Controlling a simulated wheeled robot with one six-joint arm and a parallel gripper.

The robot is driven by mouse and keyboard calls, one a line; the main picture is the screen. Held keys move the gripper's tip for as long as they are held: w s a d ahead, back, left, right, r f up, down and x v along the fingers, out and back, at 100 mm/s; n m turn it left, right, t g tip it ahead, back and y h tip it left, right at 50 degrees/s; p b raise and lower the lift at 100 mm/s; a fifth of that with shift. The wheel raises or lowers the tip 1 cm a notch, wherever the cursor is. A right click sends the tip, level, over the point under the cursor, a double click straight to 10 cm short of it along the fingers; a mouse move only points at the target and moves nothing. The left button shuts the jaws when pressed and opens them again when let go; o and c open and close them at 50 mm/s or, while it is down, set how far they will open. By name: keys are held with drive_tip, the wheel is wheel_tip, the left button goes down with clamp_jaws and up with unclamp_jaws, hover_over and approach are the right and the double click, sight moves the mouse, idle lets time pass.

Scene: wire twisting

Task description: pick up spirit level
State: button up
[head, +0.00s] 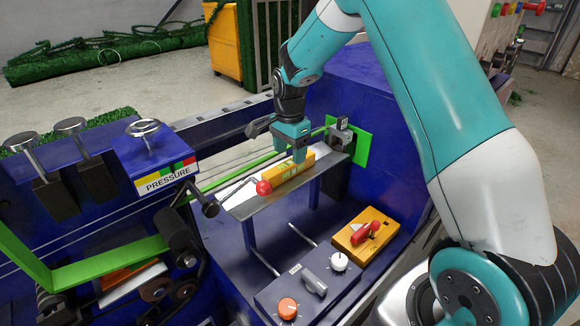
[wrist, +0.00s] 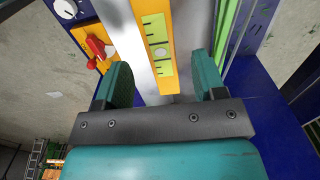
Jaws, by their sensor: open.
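The spirit level is a yellow-orange bar with lime-green windows. In the head view the spirit level (head: 284,178) lies on a narrow grey metal shelf (head: 250,206), beside a red ball knob (head: 263,188). In the wrist view the spirit level (wrist: 155,45) runs from the top edge down between my fingers. My gripper (head: 298,154) has teal fingers at the far end of the level, and in the wrist view my gripper (wrist: 165,80) is open with one finger on each side of the level. Gaps show between the level and both fingers.
A blue control box with an orange knob (head: 288,308) and a white knob (head: 339,261) stands below the shelf. A yellow switch plate (head: 362,234) with a red handle is to its right. A green plate (head: 362,145) stands behind the shelf. A blue PRESSURE unit (head: 157,160) is at left.

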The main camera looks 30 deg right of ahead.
sight(290, 163)
drive_tip(key=shift+f+p, duration=0.7)
drive_tip(key=shift+f, duration=1.65)
drive_tip(key=shift+c, duration=0.2)
drive_tip(key=c, duration=1)
drive_tip(key=shift+c, duration=0.6)
drive_tip(key=shift+r, duration=0.15)
